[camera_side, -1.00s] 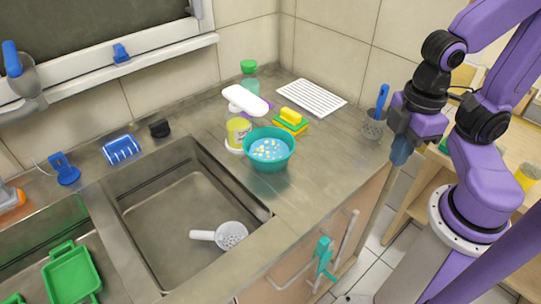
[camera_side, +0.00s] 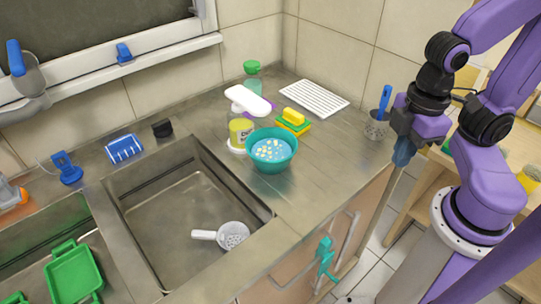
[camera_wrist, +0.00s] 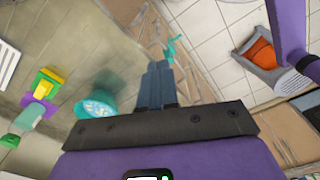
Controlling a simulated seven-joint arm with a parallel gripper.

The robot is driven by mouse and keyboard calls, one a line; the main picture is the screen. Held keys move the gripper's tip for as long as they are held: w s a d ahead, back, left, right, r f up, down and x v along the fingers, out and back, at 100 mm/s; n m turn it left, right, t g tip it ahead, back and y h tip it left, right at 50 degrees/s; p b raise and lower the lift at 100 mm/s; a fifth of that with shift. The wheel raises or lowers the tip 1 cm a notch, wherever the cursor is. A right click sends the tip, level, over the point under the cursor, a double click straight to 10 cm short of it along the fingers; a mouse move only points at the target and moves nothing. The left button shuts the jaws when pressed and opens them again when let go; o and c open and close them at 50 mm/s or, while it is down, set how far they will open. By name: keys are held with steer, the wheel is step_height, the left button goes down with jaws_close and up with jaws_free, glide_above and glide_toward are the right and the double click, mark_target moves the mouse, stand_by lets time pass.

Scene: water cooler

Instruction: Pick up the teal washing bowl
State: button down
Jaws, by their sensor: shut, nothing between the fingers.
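The teal washing bowl (camera_side: 272,160) stands upright on the steel counter, right of the sink basin, with blue content and pale yellow bits inside. In the wrist view the bowl (camera_wrist: 97,104) is left of my gripper and partly blurred. My gripper (camera_side: 402,152) points down beyond the counter's right end, well to the right of the bowl and apart from it. In the wrist view my gripper's fingers (camera_wrist: 157,72) are together with nothing between them.
A yellow-labelled container (camera_side: 241,132) and a white bottle (camera_side: 248,100) stand close behind the bowl. Sponges (camera_side: 293,121), a white rack (camera_side: 311,98) and a mesh cup (camera_side: 376,124) are on the counter. A strainer (camera_side: 232,236) lies in the sink. Counter right of the bowl is clear.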

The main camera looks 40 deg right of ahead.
steer(key=c, duration=1.2)
jaws_free()
steer(key=n+t, duration=0.3)
steer(key=n, duration=0.2)
glide_toward(281, 171)
steer(key=shift+d+x, duration=0.2)
steer(key=shift+x, duration=3.4)
